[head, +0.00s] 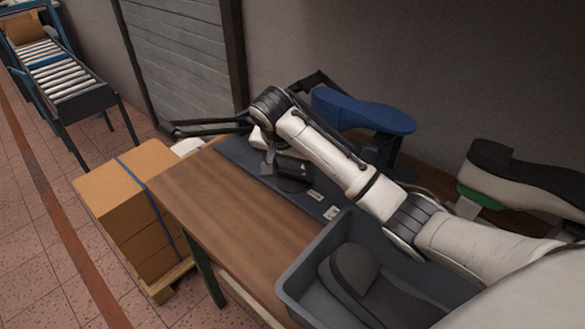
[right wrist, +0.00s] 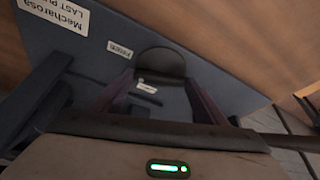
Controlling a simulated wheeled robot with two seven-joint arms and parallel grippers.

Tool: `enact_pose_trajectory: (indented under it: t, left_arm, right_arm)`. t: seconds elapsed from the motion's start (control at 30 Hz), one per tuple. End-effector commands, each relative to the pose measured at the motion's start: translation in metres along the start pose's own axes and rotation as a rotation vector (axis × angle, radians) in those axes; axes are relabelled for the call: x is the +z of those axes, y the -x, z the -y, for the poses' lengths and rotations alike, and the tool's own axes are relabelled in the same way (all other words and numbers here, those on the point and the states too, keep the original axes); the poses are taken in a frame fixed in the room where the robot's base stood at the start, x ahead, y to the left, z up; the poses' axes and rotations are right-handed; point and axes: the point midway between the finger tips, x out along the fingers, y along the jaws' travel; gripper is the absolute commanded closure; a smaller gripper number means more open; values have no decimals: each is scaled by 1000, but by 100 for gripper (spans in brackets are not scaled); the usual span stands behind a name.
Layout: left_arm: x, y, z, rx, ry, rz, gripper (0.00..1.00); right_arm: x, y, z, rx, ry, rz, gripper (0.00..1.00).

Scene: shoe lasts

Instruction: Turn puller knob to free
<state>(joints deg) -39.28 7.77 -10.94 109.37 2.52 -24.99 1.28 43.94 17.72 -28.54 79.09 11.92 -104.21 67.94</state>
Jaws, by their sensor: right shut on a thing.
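The last puller has a blue base plate (head: 239,150) on the wooden bench, with a blue shoe last (head: 362,110) above it. Its dark round knob (right wrist: 162,62) shows between the fingertips of my right gripper (right wrist: 160,82) in the right wrist view. The right gripper is shut on the knob, one finger on each side. In the head view the right gripper (head: 287,168) is low over the plate and mostly hides the knob. My left gripper is not in view.
A grey bin (head: 300,262) holding a dark last (head: 372,288) stands at the bench front, below my right arm. A white and black shoe (head: 520,182) is at the right. Cartons (head: 128,200) stand left of the bench. The left bench top (head: 200,190) is clear.

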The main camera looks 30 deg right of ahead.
Motion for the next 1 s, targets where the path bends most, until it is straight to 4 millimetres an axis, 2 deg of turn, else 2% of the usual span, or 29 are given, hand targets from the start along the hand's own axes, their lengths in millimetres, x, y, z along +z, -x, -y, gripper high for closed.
enact_pose_trajectory:
  t: [0.2,0.5,1.0]
  left_arm:
    - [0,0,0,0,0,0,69]
    - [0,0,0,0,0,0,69]
    - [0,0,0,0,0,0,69]
  right_arm:
    - [0,1,3,65,-160,1,56]
    - [-2,1,4,124,-300,-2,56]
    - [-3,1,4,145,-351,-4,56]
